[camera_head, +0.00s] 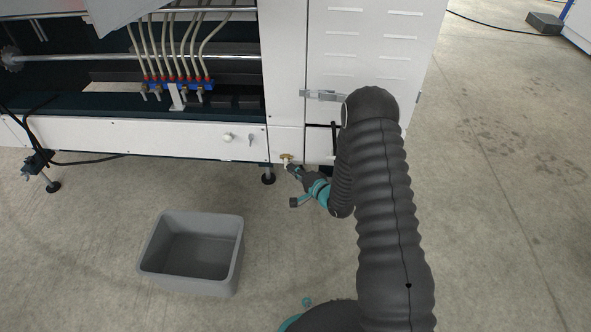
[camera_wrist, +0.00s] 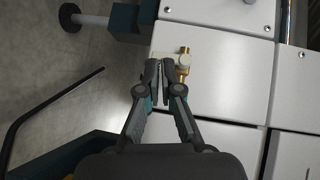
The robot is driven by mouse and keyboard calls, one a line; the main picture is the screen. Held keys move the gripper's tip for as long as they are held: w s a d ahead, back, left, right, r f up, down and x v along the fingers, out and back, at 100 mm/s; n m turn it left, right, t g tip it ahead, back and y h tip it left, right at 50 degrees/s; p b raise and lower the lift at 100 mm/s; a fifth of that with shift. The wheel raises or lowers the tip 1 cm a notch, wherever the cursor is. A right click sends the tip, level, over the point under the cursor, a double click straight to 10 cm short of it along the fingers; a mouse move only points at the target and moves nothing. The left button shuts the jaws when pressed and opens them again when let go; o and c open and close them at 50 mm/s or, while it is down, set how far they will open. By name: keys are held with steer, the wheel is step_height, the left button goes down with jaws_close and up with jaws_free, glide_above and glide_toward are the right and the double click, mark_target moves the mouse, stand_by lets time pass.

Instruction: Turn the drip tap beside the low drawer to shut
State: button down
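The drip tap (camera_head: 286,157) is a small brass fitting low on the white machine front, right of the low drawer (camera_head: 190,135). In the wrist view the brass tap (camera_wrist: 184,62) stands just right of my fingertips. My gripper (camera_head: 292,171) reaches in from the right, just below the tap. In the wrist view my gripper (camera_wrist: 161,72) has its two fingers nearly together, with only a narrow slit between them. I cannot see anything clearly held in it. The tap's lever is not clear, and I cannot tell whether a finger touches the tap.
A grey open bin (camera_head: 190,285) stands on the floor at the lower left. A levelling foot (camera_head: 268,178) is left of my gripper. Several hoses (camera_head: 175,45) hang above the drawer. A metal latch (camera_head: 322,96) juts from the cabinet. The floor at right is mostly clear.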

steer(key=s+d, duration=0.8)
steer(key=d, duration=0.2)
steer(key=shift+s+p, duration=0.25)
steer(key=shift+p, duration=0.1)
stand_by(0.7)
